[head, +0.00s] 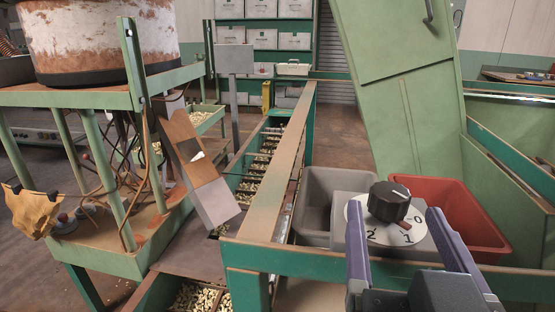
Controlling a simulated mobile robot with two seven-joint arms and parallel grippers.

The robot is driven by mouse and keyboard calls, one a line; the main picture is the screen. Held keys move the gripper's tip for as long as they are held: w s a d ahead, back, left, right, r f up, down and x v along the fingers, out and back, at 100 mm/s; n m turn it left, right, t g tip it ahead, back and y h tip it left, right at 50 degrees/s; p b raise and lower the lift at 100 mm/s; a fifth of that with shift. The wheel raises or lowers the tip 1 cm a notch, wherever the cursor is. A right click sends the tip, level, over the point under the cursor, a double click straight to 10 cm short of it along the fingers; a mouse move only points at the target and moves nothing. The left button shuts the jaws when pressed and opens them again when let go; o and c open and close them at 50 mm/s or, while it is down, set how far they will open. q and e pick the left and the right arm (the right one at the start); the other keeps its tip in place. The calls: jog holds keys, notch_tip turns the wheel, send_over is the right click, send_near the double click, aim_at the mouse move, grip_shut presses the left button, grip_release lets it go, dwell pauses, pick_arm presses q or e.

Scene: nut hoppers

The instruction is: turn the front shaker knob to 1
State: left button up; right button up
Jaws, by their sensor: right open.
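The front shaker knob (389,200) is black with a ribbed edge. It sits on a round white dial (356,222) marked 0, 1 and 2, on a grey box. I cannot tell whether the fingers touch the box or knob. My left gripper is not in view.
A grey bin (322,190) and a red bin (465,215) stand behind the dial box. A green rail (510,279) crosses in front. A bucket conveyor with nuts (262,160) runs away to the left. A tall green panel (395,95) leans behind the bins.

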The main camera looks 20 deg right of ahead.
aim_at(387, 186)
jog(key=x, duration=0.8)
jog(key=shift+d+p, duration=0.1)
jog(key=shift+p, duration=0.25)
jog(key=shift+c, duration=0.3)
grip_shut()
